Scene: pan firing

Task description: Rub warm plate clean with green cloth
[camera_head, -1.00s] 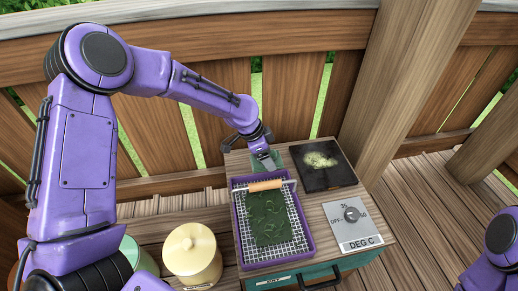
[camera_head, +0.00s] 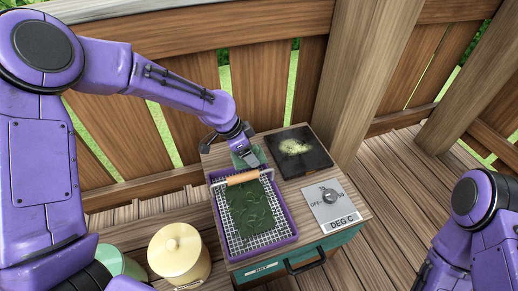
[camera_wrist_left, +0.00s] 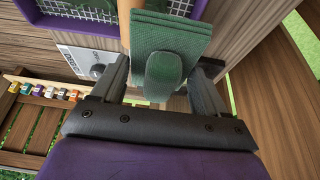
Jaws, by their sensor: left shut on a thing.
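The warm plate (camera_head: 318,163) is a flat black square at the back right of the wooden bench top. A pale yellow-green smear (camera_head: 295,146) lies on its middle. My left gripper (camera_head: 243,150) is left of the plate, behind the purple tray. It is shut on the green cloth (camera_head: 258,151), a folded pad. In the left wrist view the cloth (camera_wrist_left: 172,42) sits between the two dark fingers of the gripper (camera_wrist_left: 162,72). I cannot tell whether the cloth touches the bench. My right arm shows at the right edge, but its gripper is out of view.
A purple tray (camera_head: 220,230) with wire mesh, a dark green sheet and a wooden-handled bar (camera_head: 243,177) stands left of the plate. A grey dial panel (camera_head: 335,205) is in front of the plate. A cream lidded pot (camera_head: 180,255) stands at lower left. A post rises behind.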

